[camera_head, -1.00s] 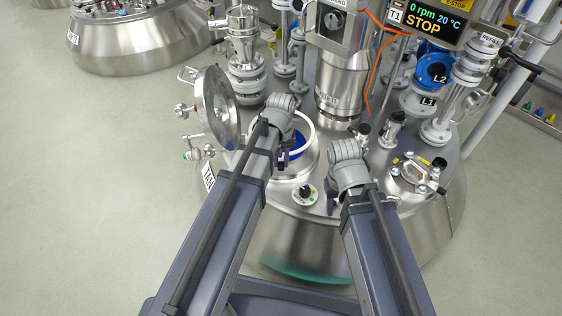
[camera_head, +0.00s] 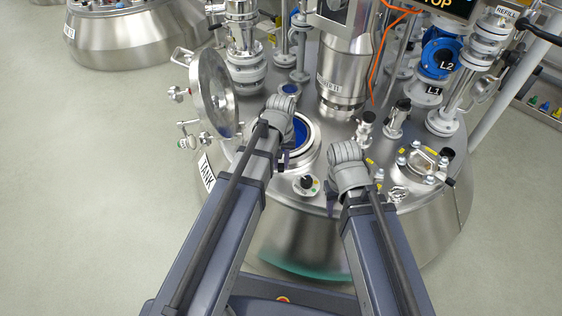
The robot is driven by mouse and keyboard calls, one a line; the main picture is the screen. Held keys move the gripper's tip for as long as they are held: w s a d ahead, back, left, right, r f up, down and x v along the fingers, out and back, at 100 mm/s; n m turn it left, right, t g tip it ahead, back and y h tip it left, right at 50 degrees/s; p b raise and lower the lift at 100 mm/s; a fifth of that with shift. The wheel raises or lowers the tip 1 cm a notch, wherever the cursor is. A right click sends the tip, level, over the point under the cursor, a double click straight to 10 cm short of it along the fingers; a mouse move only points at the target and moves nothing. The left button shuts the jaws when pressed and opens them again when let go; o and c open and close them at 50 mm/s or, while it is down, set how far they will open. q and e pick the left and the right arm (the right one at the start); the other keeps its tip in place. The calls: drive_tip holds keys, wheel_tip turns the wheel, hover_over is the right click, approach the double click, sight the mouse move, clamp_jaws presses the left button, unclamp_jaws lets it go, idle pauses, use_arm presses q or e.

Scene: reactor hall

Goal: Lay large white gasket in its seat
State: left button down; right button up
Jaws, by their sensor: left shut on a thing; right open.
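The large white gasket (camera_head: 311,131) shows as a pale ring around the blue-lined round opening of the tank. It is at or very near the rim (camera_head: 319,146); I cannot tell whether it lies flat in the seat. My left gripper (camera_head: 284,162) is at the opening's left front edge, shut on the gasket; its wrist hides the ring's left part and the grip. My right gripper (camera_head: 332,203) is open and empty above the tank top, to the right of the opening and apart from the gasket.
The round hinged lid (camera_head: 213,92) stands open left of the opening. A small black knob (camera_head: 306,185) sits in front of it. The steel motor column (camera_head: 342,80) rises behind, with valves and blue flange L2 (camera_head: 440,55) to the right. A clamped port (camera_head: 421,164) is at right.

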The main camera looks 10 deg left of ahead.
use_arm(q)
drive_tip(key=shift+f, duration=0.2)
drive_tip(key=c, duration=0.6)
unclamp_jaws()
drive_tip(key=shift+c, duration=0.2)
wheel_tip(320, 180, up, 6)
drive_tip(key=p, duration=0.6)
drive_tip(key=shift+r, duration=0.1)
